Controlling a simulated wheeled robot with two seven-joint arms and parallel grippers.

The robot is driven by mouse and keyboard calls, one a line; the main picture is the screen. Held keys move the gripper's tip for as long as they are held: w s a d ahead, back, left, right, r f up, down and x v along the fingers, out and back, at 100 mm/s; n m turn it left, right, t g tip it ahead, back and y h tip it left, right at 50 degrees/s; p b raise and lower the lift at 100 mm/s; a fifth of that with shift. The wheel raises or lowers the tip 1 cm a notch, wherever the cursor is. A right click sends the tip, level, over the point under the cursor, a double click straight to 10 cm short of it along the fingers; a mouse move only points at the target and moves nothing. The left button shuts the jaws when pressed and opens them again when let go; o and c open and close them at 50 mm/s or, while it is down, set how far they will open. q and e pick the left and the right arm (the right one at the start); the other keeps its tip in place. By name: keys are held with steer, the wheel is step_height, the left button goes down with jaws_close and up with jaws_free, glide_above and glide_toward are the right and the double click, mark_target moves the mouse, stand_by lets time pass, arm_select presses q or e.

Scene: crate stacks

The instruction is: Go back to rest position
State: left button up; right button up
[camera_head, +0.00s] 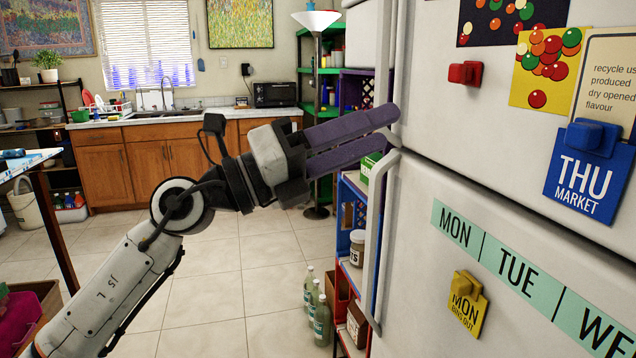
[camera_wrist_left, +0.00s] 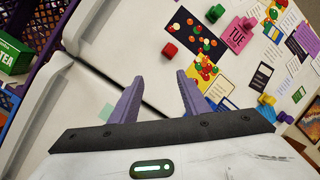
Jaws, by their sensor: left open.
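My left arm (camera_head: 110,280) reaches in from the lower left in the head view. My left gripper (camera_head: 393,128) has two long purple fingers, spread apart with nothing between them. Its tips point right and overlap the edge of the white fridge (camera_head: 420,220) near the gap between upper and lower doors; I cannot tell whether they touch it. In the left wrist view, the open fingers (camera_wrist_left: 160,77) stand in front of the fridge doors (camera_wrist_left: 110,55). My right gripper is in neither view.
A fridge door handle (camera_head: 375,240) is close to the fingers. Crate shelves (camera_head: 350,190) with jars stand behind it, and green bottles (camera_head: 320,315) stand on the floor. A floor lamp (camera_head: 317,110) is behind the gripper. A table (camera_head: 30,165) is at left. The tiled floor (camera_head: 215,290) between is clear.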

arm_select(q)
steer(key=a+f+n+t+y, duration=0.4)
steer(key=a+f+n, duration=0.1)
steer(key=f+n, duration=0.55)
steer(key=a+f+n+t+y, duration=0.3)
steer(key=a+f+n+y, duration=0.2)
steer(key=f+n, duration=0.55)
steer(key=a+f+n+t+y, duration=0.4)
steer(key=a+f+n, duration=0.3)
steer(key=f, duration=0.6)
steer(key=s+a+f+n+g+y, duration=0.2)
steer(key=s+f+n, duration=0.15)
steer(key=f, duration=0.45)
steer(key=s+a+f+n+g+y, duration=0.1)
steer(key=s+f+n+g, duration=0.15)
steer(key=s+f, duration=0.45)
steer(key=s+a+f+n+g, duration=0.1)
steer(key=s+f+n+g, duration=0.1)
steer(key=s+f, duration=0.5)
steer(key=s+a+f+n+g+y, duration=0.1)
steer(key=s+f+n+g, duration=0.1)
steer(key=s+f, duration=0.5)
steer(key=shift+s+a+f+n+g, duration=0.3)
steer(key=shift+s+n+g, duration=0.1)
steer(key=shift+s+g, duration=0.15)
stand_by(1.2)
